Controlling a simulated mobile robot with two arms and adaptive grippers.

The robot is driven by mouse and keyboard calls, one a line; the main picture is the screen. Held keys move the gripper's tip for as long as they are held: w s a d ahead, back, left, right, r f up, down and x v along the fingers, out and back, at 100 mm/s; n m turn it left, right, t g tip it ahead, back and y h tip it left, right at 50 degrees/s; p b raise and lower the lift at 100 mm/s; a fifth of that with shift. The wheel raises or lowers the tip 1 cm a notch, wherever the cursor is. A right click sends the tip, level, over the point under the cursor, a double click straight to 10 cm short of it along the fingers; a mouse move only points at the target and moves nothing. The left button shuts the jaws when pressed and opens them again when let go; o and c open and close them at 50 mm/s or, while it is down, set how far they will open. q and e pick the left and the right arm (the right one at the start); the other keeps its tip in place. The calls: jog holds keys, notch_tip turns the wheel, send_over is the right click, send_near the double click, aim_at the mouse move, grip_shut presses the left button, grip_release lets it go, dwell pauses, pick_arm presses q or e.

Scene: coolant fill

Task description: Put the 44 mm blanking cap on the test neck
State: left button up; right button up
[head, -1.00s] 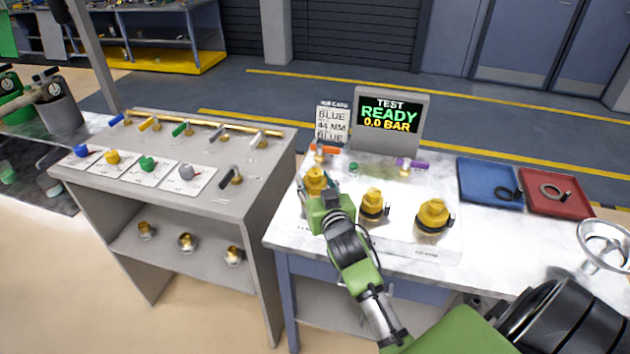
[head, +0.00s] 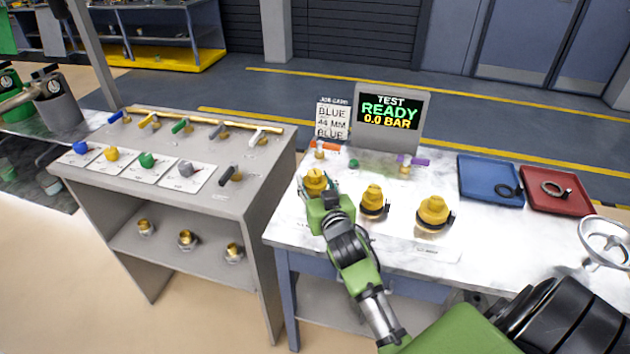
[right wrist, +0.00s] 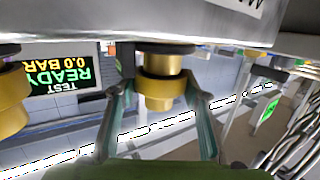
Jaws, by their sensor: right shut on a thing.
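Three brass caps of different sizes stand in a row on the test bench (head: 490,237): the left cap (head: 315,179), the middle cap (head: 374,198) and the right, largest cap (head: 434,213). Which is 44 mm cannot be read. My right gripper (head: 317,192) is shut on the left cap, a finger on each side. In the upside-down right wrist view, the fingers (right wrist: 160,105) flank this cap (right wrist: 160,88), whose dark rim is at the bench top. I cannot pick out the test neck for certain. My left gripper is not in view.
A display (head: 390,115) reads "TEST READY 0.0 BAR". A card (head: 332,122) reads "BLUE 44 MM BLUE". An orange-handled valve (head: 323,147) and a purple-handled valve (head: 412,160) stand behind the caps. Blue (head: 482,184) and red (head: 550,202) trays lie right; a grey valve stand (head: 215,205) is left.

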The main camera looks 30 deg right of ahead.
jog(key=shift+f+b, duration=0.35)
jog(key=shift+f, duration=0.25)
jog(key=shift+f, duration=0.15)
jog(key=shift+r+p, duration=0.35)
jog(key=shift+p, duration=0.15)
jog(key=shift+r+p, duration=0.3)
jog(key=shift+r, duration=0.05)
jog(key=shift+r, duration=0.1)
jog(key=shift+p, duration=0.65)
dwell(1.0)
jog(key=shift+f+b, duration=0.5)
jog(key=shift+f, duration=0.2)
